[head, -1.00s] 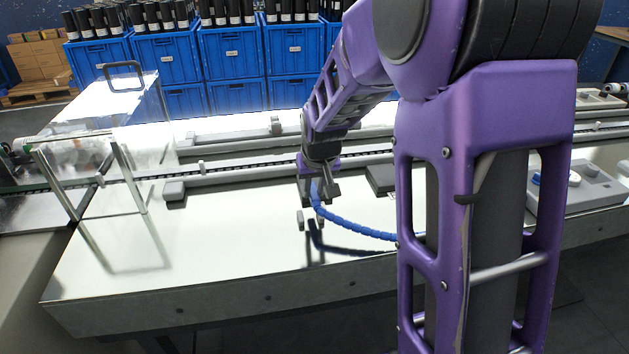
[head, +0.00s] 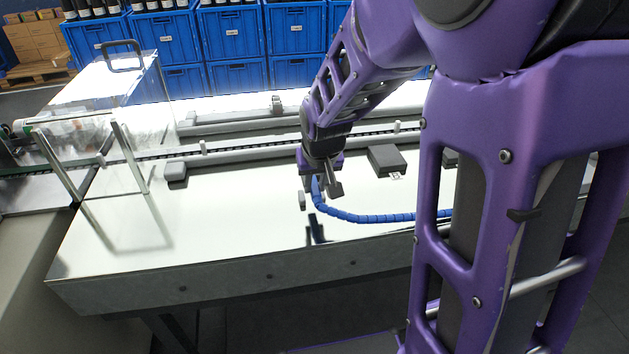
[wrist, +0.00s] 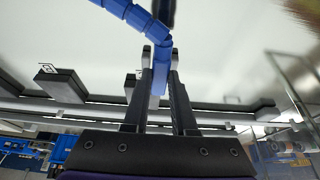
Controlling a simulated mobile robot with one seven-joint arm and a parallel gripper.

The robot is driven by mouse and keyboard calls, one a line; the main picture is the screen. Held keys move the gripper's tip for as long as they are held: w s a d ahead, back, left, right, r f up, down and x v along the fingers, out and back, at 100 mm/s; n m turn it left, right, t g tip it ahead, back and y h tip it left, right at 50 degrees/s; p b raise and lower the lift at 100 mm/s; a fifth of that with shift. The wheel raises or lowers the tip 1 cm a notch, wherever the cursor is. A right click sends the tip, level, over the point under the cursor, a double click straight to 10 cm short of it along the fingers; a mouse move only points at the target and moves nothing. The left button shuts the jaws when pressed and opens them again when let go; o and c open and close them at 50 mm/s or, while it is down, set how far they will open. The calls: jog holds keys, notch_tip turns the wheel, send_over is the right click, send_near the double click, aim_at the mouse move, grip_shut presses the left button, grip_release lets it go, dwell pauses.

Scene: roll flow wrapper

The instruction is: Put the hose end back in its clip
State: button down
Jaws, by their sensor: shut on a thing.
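The blue segmented hose (head: 365,217) runs from my gripper to the right above the shiny white worktop, then passes behind my arm. My gripper (head: 320,193) is shut on the hose end and holds it over the middle of the worktop, pointing down. In the wrist view the blue hose end (wrist: 158,84) sits between the two dark fingers of my gripper (wrist: 160,55), and the hose bends away to the upper left. I cannot make out the clip for certain in either view. A dark upright shape at the wrist view's top edge is unclear.
A dark box with a label (head: 387,160) lies right of my gripper. A grey block (head: 176,172) and the conveyor rail (head: 240,157) lie behind. A clear guard with metal posts (head: 128,155) stands at left. The front worktop is clear.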

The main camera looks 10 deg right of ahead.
aim_at(315, 212)
jog(key=shift+f, duration=2.15)
jog(key=shift+f, duration=0.4)
jog(key=c, duration=0.6)
grip_release()
jog(key=shift+c, duration=0.2)
jog(key=p+v, duration=1.1)
jog(key=v, duration=0.6)
jog(key=shift+s+r, duration=0.15)
jog(key=shift+s, duration=0.05)
jog(key=shift+w, duration=0.1)
